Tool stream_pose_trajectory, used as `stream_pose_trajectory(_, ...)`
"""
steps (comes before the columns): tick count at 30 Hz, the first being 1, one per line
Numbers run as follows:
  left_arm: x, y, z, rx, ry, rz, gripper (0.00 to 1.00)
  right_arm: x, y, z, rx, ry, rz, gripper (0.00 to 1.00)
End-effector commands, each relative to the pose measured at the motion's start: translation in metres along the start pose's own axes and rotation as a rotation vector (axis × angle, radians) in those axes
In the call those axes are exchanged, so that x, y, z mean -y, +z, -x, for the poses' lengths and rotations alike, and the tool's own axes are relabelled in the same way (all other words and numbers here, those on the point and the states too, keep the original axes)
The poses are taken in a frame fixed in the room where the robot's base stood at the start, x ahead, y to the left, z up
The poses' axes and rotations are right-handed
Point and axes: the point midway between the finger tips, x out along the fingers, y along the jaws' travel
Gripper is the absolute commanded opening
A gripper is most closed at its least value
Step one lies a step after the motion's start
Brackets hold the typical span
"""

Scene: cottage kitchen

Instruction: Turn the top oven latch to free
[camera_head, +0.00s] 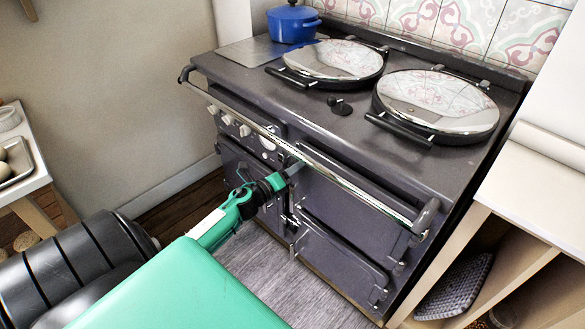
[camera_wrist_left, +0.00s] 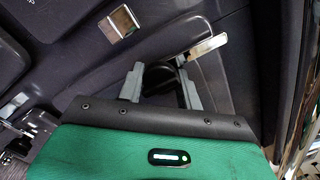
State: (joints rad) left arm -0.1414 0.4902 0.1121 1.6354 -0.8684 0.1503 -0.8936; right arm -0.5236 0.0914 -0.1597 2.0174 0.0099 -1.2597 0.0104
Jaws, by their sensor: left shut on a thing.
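The dark grey range cooker (camera_head: 330,115) stands against the tiled wall, with a top oven door (camera_head: 345,205) and a lower door (camera_head: 340,260) on its front. My left gripper (camera_head: 287,176) is at the left edge of the top oven door, below the chrome rail. In the left wrist view, the gripper (camera_wrist_left: 160,82) is shut on the dark grip of the top oven latch. The latch's bright metal bar (camera_wrist_left: 207,46) slants up to the right beyond the fingers. The gripper hides most of the latch in the head view. My right gripper is out of view.
The chrome rail (camera_head: 345,183) runs across the cooker front just above my left gripper. Two round lids (camera_head: 333,60) and a blue pot (camera_head: 292,22) are on top. A shelf unit (camera_head: 535,190) stands close on the right. The grey rug (camera_head: 245,268) in front is clear.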

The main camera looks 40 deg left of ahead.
Motion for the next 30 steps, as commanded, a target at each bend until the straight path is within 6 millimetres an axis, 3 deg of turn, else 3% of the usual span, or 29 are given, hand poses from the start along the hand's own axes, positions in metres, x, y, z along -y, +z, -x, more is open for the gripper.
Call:
stream_pose_trajectory(1,-0.001,0.003,0.000,0.006,0.002,-0.002,0.41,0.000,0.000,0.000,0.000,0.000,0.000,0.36)
stream_pose_trajectory(3,0.000,0.003,0.000,0.005,0.002,-0.001,0.55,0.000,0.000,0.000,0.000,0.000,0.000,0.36)
stream_pose_trajectory(4,0.000,0.003,0.000,0.005,0.002,-0.001,0.57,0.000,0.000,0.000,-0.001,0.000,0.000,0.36)
stream_pose_trajectory(16,-0.001,0.001,0.007,0.002,0.001,0.001,0.57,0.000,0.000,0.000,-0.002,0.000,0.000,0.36)
stream_pose_trajectory(30,-0.002,0.000,0.084,0.001,0.003,0.001,0.57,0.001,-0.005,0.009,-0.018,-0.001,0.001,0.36)
